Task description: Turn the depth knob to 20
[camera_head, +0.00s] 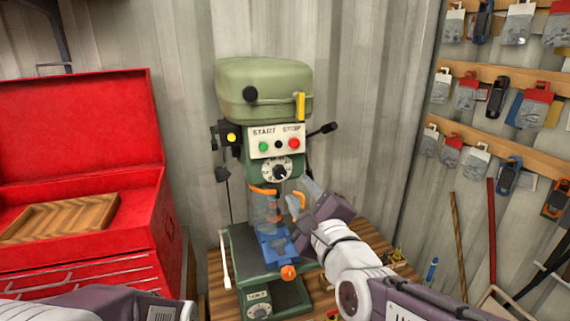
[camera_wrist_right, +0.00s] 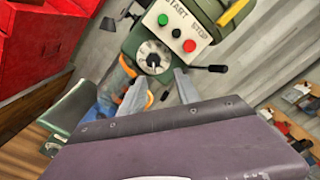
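The depth knob (camera_head: 279,173) is a black knob on a round white dial on the front of the green drill press (camera_head: 262,90), below the START and STOP buttons. In the right wrist view, the knob (camera_wrist_right: 152,60) shows just beyond the fingertips. The dial's numbers are too small to read. My right gripper (camera_head: 301,194) is a little below and right of the dial. Its two grey fingers are spread with an empty gap between them in the right wrist view (camera_wrist_right: 161,80), apart from the knob. Only part of my left arm shows at lower left; its gripper is out of view.
A black-tipped lever (camera_head: 328,128) sticks out right of the panel. A clear guard (camera_head: 265,208) and a blue vise (camera_head: 277,245) sit below the dial. An open red toolbox (camera_head: 90,230) stands left. Tools hang on the right wall.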

